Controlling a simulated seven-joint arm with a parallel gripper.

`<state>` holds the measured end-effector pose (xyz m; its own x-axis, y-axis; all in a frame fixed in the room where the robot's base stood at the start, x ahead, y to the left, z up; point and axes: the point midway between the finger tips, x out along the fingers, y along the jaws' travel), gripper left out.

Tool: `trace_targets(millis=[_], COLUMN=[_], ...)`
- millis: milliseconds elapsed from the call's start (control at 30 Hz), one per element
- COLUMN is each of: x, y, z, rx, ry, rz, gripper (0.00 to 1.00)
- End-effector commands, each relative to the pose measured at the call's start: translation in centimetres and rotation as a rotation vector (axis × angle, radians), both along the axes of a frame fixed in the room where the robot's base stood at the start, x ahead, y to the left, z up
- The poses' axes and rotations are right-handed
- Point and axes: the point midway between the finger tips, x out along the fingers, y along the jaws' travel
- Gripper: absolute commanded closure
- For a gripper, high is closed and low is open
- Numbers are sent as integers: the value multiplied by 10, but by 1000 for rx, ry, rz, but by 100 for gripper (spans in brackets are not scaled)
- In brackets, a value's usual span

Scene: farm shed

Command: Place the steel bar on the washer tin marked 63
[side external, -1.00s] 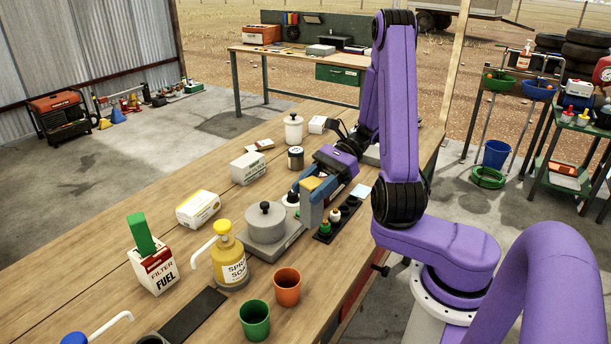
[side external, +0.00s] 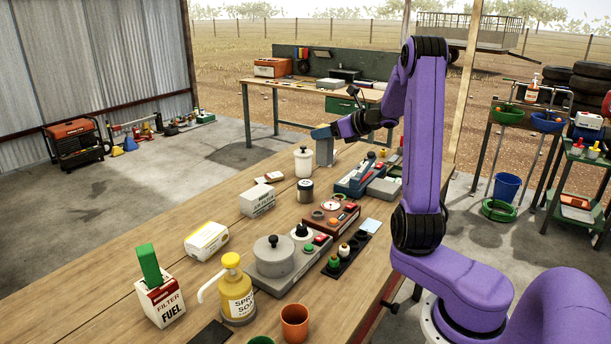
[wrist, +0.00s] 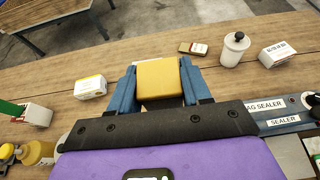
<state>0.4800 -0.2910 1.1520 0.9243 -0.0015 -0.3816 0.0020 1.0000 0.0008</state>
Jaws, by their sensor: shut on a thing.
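My gripper (wrist: 158,76) is shut on a yellow block (wrist: 158,82), with its blue fingers on either side. In the side view my gripper (side external: 325,146) is above the far part of the bench, behind the white lidded jar. The block's colour is yellow, so I cannot tell from its look that it is the steel bar. I can read no 63 on anything. A dark tin-like jar (side external: 305,191) stands beside the white jar, its label too small to read. Whether it is the washer tin I cannot tell.
The white jar (side external: 303,162) stands near the bag sealer (side external: 362,180). A brown device (side external: 330,218), a grey lidded scale (side external: 272,258) and a black tray of small bottles (side external: 352,254) fill the bench's right side. Cartons (side external: 257,200) stand left; bare wood lies between.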

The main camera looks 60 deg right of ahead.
Motion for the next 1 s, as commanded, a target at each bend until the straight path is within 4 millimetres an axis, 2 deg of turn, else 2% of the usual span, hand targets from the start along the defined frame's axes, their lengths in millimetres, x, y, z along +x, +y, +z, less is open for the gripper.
trace_targets(millis=[500, 800, 1000], x=[77, 104, 112], y=[-46, -63, -67], z=[-42, -83, -92], rx=[1, 1, -1], ry=[0, 1, -1], rz=[2, 2, 2], gripper=[93, 93, 93])
